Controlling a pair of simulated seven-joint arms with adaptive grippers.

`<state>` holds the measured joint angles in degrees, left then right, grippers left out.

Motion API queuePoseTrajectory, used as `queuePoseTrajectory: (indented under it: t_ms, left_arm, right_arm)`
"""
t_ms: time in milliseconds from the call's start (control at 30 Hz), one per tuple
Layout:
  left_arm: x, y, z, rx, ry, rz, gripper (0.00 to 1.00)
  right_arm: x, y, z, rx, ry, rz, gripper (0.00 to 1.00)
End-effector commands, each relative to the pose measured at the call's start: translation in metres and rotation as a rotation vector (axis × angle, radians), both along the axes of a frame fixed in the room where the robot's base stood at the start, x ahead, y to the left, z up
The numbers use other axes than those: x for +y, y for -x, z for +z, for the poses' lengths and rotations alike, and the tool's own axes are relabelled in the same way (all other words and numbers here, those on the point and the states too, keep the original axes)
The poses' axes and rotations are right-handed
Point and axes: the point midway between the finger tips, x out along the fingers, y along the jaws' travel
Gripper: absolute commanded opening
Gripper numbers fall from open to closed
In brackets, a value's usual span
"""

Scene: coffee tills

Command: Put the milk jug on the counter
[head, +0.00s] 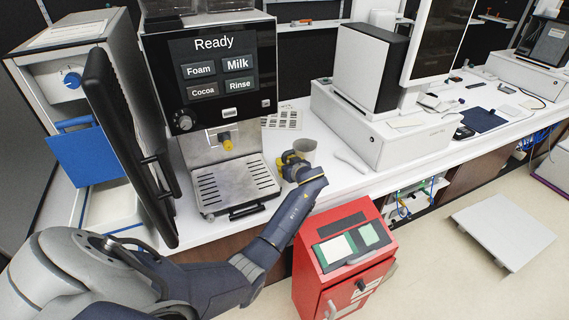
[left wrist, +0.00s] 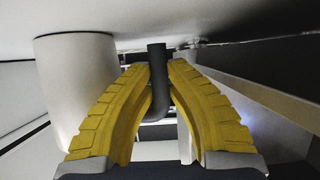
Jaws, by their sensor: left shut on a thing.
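A small pale grey jug (head: 305,146) shows at the white counter (head: 324,163), to the right of the coffee machine. My left gripper (head: 291,160) is right in front of it and hides part of it. In the left wrist view, my yellow fingers (left wrist: 158,92) are shut on a dark curved handle (left wrist: 157,62). A plain whitish cylinder (left wrist: 75,90) stands to the left of the fingers there; I cannot tell whether it is the jug's body. I cannot tell whether the jug's base touches the counter. My right gripper is not in view.
The coffee machine (head: 222,110) with its drip tray (head: 235,185) stands left of the gripper. A white till base (head: 400,140) stands to the right. A red cabinet (head: 345,262) stands below the counter's front edge. A printed sheet (head: 283,119) lies behind the jug.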

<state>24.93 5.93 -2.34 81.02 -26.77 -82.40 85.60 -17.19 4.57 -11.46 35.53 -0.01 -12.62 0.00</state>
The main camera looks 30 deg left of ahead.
Motion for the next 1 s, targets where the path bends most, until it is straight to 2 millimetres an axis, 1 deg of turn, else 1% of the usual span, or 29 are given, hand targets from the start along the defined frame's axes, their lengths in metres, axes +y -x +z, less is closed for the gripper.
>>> queuePoseTrajectory:
  t_ms: [233,267,433,733,867,1000]
  left_arm:
    - [0.0,0.0,0.0,-0.001,0.0,0.0,0.0]
    - [0.0,0.0,-0.001,-0.001,0.0,0.0,0.16]
    - [0.0,0.0,-0.001,0.0,0.0,0.0,0.35]
    - [0.0,0.0,0.001,0.0,0.0,0.0,0.35]
    - [-0.01,0.005,0.004,-0.001,0.003,-0.002,0.35]
    - [-0.028,0.016,0.013,-0.003,0.005,-0.002,0.35]
  right_arm:
    - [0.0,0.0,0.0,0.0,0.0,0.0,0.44]
    - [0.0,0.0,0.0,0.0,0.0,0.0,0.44]
    - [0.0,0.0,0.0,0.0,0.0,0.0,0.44]
    - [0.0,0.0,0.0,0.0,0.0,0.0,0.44]
    - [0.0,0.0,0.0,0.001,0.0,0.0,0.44]
    - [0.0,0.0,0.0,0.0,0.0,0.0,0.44]
